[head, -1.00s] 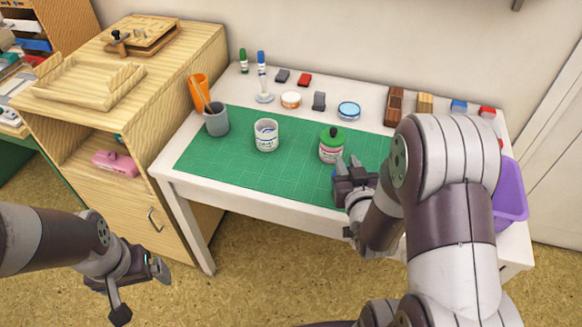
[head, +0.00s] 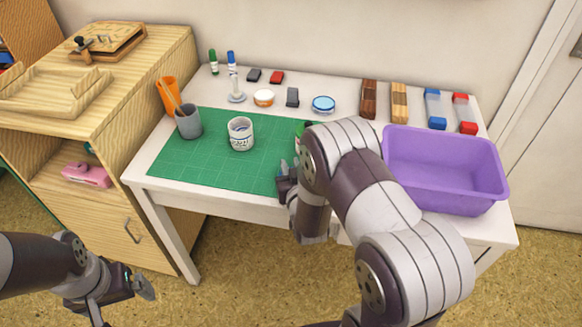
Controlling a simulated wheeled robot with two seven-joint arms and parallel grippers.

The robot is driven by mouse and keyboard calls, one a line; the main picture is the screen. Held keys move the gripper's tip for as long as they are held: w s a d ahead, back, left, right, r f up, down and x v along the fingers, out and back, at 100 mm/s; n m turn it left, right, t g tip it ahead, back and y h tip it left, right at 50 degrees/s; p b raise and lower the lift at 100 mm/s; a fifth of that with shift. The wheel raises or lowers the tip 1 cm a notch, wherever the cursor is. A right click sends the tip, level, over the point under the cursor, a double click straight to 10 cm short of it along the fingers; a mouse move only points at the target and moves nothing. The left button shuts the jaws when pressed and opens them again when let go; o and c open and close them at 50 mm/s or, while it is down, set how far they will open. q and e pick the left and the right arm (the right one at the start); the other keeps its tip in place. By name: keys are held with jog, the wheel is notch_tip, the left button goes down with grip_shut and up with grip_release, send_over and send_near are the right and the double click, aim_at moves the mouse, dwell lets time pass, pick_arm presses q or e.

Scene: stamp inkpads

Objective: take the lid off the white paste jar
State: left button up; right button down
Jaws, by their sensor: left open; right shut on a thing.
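My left gripper (head: 122,292) is open and empty, low in front of the cabinet, away from the table.
A grey cup (head: 188,122) stands left of the white jar. A purple bin (head: 445,175) is at the right. Round tins, blocks and stamps line the back. The mat's front left is clear.

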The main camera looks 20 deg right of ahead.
jog(key=c, duration=1)
grip_release()
jog(key=shift+f, duration=0.15)
